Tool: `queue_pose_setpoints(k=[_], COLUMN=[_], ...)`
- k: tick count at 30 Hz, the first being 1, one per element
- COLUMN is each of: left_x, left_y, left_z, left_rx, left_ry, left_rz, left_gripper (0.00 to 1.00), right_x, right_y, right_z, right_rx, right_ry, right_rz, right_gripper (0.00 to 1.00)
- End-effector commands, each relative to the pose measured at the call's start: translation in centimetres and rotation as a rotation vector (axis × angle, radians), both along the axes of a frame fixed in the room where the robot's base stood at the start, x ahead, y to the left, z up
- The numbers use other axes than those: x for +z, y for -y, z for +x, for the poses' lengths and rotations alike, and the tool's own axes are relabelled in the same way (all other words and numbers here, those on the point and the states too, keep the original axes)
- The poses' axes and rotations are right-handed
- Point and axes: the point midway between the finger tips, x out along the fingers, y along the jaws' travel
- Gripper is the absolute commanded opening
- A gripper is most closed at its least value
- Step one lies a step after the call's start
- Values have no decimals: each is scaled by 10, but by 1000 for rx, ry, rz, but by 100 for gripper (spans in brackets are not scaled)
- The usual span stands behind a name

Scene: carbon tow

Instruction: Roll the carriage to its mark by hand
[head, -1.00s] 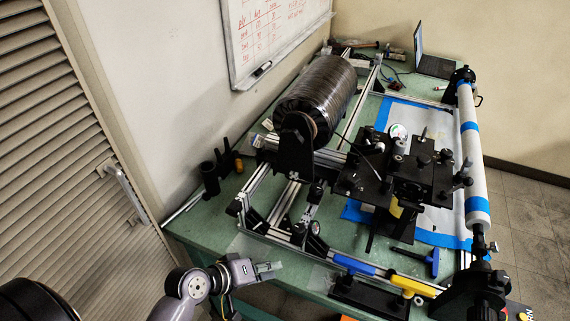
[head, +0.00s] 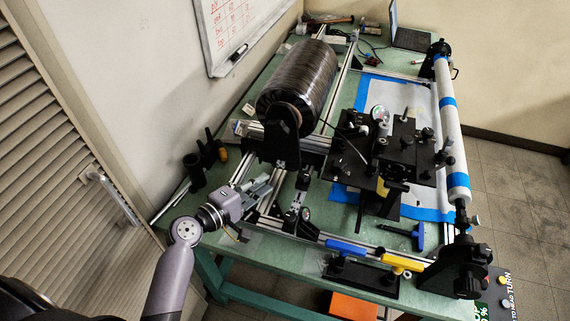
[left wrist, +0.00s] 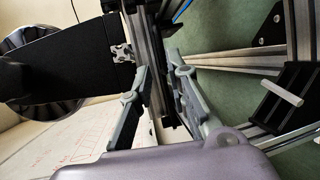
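The carriage appears to be the black plate assembly (head: 385,150), with rollers and knobs on top, in the middle of the frame in the head view. I cannot make out its mark. My left gripper (head: 260,187) is at the front left of the aluminium frame, left of the carriage and apart from it. In the left wrist view the gripper (left wrist: 158,64) has its two grey fingers spread, with a metal rail and dark part behind the gap. I see nothing held. My right gripper is not in view.
A dark tow spool (head: 300,85) stands left of the carriage, and a white tube with blue bands (head: 452,130) at its right. Blue (head: 345,247) and yellow (head: 402,262) handles lie at the front. Black cylinders (head: 195,170) stand at the table's left edge.

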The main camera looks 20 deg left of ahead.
Motion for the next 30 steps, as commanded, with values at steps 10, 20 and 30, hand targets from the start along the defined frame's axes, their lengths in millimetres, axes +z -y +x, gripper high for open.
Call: queue_pose_setpoints(k=[10, 20, 30], left_x=[-13, -21, -21], left_y=[31, 42, 42], left_z=[64, 88, 89], left_rx=[-2, -2, -2], left_ry=[0, -2, -1], left_rz=[-1, 3, 2], left_gripper=[16, 16, 12], right_x=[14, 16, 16], right_y=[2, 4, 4], right_z=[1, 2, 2], right_rx=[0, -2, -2], right_ry=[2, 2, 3], right_rz=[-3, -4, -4], right_gripper=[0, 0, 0])
